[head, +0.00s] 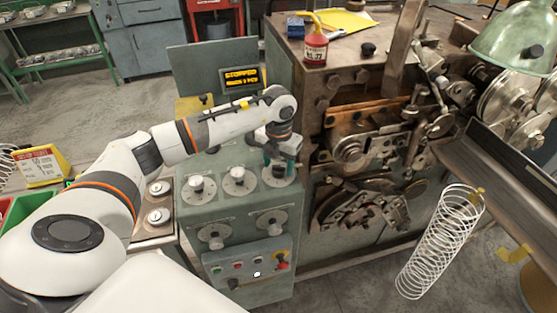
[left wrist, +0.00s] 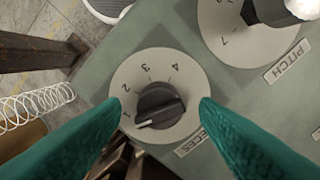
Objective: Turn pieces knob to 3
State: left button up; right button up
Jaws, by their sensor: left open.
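The pieces knob (left wrist: 160,104) is a dark round knob on a pale dial marked 1 to 4, in the left wrist view. Its white pointer line aims at the lower left, close to the 1. My left gripper (left wrist: 161,108) is open, with its teal fingertips on either side of the knob; I cannot tell whether they touch it. In the head view my left gripper (head: 279,166) is over the rightmost dial (head: 278,179) of the upper row and hides most of its knob. My right gripper is not in view.
The pitch dial (left wrist: 250,30) is beside it. Other knobs (head: 238,178) and a lower button panel (head: 247,265) share the green console. Its display (head: 241,77) reads STOPPED. The coiling machine (head: 350,150) is to the right, with a wire spring (head: 440,240) in front.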

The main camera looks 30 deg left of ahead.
pick_arm(q)
jog(key=shift+f, duration=0.5)
jog(key=shift+c, duration=0.3)
jog(key=c, duration=0.9)
jog(key=shift+c, duration=0.2)
